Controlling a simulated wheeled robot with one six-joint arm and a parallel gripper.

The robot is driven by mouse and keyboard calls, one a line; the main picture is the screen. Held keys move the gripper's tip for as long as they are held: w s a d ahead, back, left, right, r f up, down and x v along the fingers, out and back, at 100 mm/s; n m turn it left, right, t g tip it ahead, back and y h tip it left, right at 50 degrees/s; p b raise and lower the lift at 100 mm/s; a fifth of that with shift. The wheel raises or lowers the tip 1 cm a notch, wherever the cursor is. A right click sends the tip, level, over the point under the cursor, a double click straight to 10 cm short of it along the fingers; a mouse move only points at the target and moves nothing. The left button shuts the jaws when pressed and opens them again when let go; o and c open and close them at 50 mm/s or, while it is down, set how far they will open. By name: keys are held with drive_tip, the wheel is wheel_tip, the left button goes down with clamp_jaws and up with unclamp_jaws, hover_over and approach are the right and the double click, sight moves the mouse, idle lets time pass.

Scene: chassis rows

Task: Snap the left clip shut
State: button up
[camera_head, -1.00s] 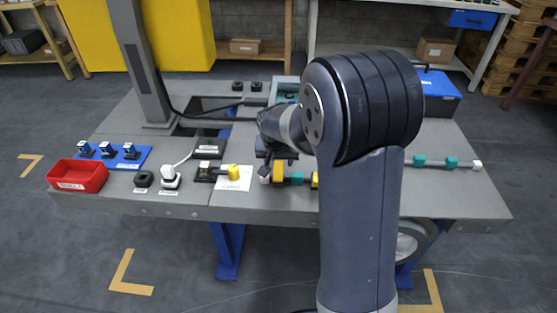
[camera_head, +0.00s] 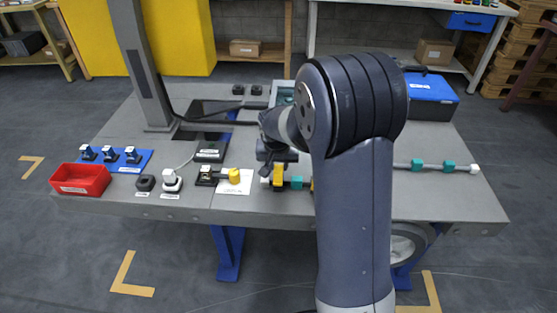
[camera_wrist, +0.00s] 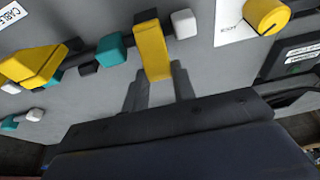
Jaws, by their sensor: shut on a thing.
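The left clip is a yellow block (camera_head: 278,174) on a dark rod near the table's front edge. In the wrist view the left clip (camera_wrist: 153,50) stands up from the rod, between a white end block (camera_wrist: 184,24) and a teal block (camera_wrist: 111,50). My gripper (camera_wrist: 158,88) has one grey finger on each side of the clip's near end and is shut on it. In the head view my gripper (camera_head: 273,160) is at the clip, partly hidden by my arm. Another yellow clip (camera_wrist: 32,64) sits farther along the rod; my arm mostly hides it in the head view.
A red bin (camera_head: 80,179) and a blue mat (camera_head: 143,168) are farther left. A second rod with teal blocks (camera_head: 417,165) lies to the right.

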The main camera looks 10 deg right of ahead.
sight(279, 166)
drive_tip(key=g+p, duration=0.1)
drive_tip(key=p, duration=0.2)
drive_tip(key=shift+w+d+f+g+y, duration=0.1)
drive_tip(key=shift+w+d+g+y, duration=0.05)
drive_tip(key=shift+w+g+y, duration=0.2)
drive_tip(key=shift+w+f+g+p, duration=0.2)
drive_tip(key=shift+f+g+p, duration=0.25)
drive_tip(key=shift+p, duration=0.15)
drive_tip(key=o, duration=1)
drive_tip(key=r, duration=0.7)
drive_tip(key=s+r+p, duration=0.1)
drive_tip(key=r, duration=0.2)
drive_tip(key=shift+r, duration=0.4)
drive_tip(key=shift+f, duration=0.15)
drive_tip(key=f, duration=0.3)
drive_tip(key=f+b, duration=0.1)
drive_tip(key=f, duration=0.3)
drive_tip(key=w+f, duration=0.1)
drive_tip(key=f, duration=0.2)
drive_tip(key=shift+f, duration=0.35)
drive_tip(key=shift+s+r+b, duration=0.1)
drive_tip(key=shift+r+b, duration=0.05)
drive_tip(key=shift+b, duration=0.2)
